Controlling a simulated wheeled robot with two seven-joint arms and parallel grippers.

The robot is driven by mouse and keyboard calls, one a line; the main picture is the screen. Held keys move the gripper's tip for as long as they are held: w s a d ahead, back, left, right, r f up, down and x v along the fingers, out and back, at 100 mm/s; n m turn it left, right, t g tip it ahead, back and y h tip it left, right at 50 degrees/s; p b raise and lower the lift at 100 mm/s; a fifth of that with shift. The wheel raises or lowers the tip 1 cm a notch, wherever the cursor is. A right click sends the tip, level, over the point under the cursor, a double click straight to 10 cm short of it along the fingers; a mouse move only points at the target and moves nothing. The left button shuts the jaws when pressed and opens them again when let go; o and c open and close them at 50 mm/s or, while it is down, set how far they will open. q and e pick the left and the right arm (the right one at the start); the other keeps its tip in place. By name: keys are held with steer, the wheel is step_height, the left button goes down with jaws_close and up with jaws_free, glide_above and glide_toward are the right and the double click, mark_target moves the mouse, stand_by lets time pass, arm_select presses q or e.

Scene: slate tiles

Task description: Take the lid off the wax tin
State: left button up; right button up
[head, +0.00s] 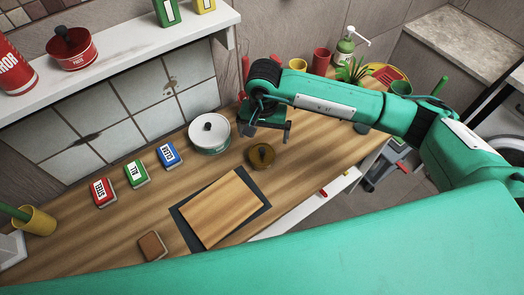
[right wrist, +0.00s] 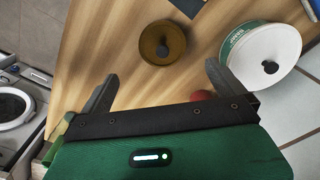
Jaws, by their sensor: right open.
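I cannot read which one is the wax tin. My right gripper (head: 264,131) is open and empty above the worktop, just behind the brown piece and right of the white tin. In the right wrist view, the brown piece (right wrist: 162,43) lies beyond the open fingers (right wrist: 161,69), and the white tin (right wrist: 264,55) is right of them. My left gripper is out of view.
Red (head: 103,192), green (head: 136,173) and blue (head: 168,156) labelled boxes line the worktop's left. A wooden board (head: 225,208) on a dark mat and a brown block (head: 152,246) are nearer. Red cups (head: 321,61) and a soap bottle (head: 345,46) stand behind my right arm.

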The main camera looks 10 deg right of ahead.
mark_target(262, 149)
step_height(262, 149, down, 3)
steer(key=shift+f+p, duration=0.1)
steer(key=shift+p, duration=0.2)
steer(key=shift+a+f+p, duration=0.1)
steer(key=shift+f+p, duration=0.35)
step_height(262, 149, down, 3)
steer(key=shift+a+f+p, duration=0.1)
steer(key=shift+f+p, duration=0.1)
steer(key=shift+p, duration=0.7)
steer(key=shift+f, duration=0.55)
steer(key=c, duration=1)
